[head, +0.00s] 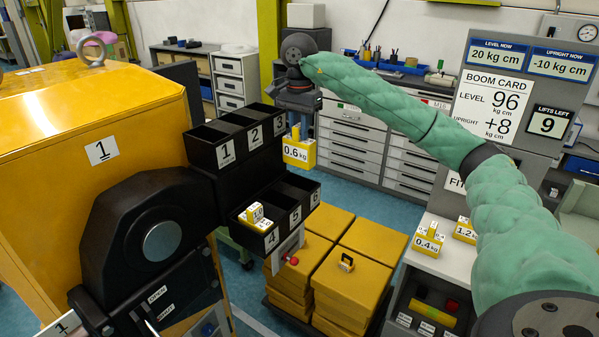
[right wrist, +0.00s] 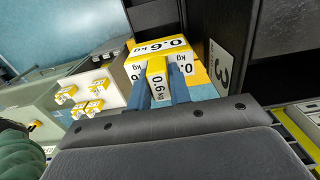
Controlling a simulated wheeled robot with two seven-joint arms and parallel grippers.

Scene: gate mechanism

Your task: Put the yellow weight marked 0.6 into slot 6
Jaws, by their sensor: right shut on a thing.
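The yellow weight marked 0.6 kg (head: 298,152) hangs from my right gripper (head: 296,128), to the right of the bin labelled 3 (head: 279,124). In the right wrist view, two blue fingers (right wrist: 161,86) are shut on the upright handle of the weight (right wrist: 146,50). The wall with label 3 (right wrist: 219,65) stands close to its right; I cannot tell whether they touch. Slot 6 (head: 315,197) is the right-hand black bin of the lower row, below and slightly right of the weight. Its inside is partly visible and looks empty. My left gripper is not in view.
A yellow weight (head: 256,218) sits in slot 4 (head: 271,239). Yellow stacked blocks (head: 352,280) stand below. Weights marked 0.4 (head: 427,241) and 1.2 (head: 465,231) stand on the right bench. A card panel (head: 505,100) stands behind my right arm.

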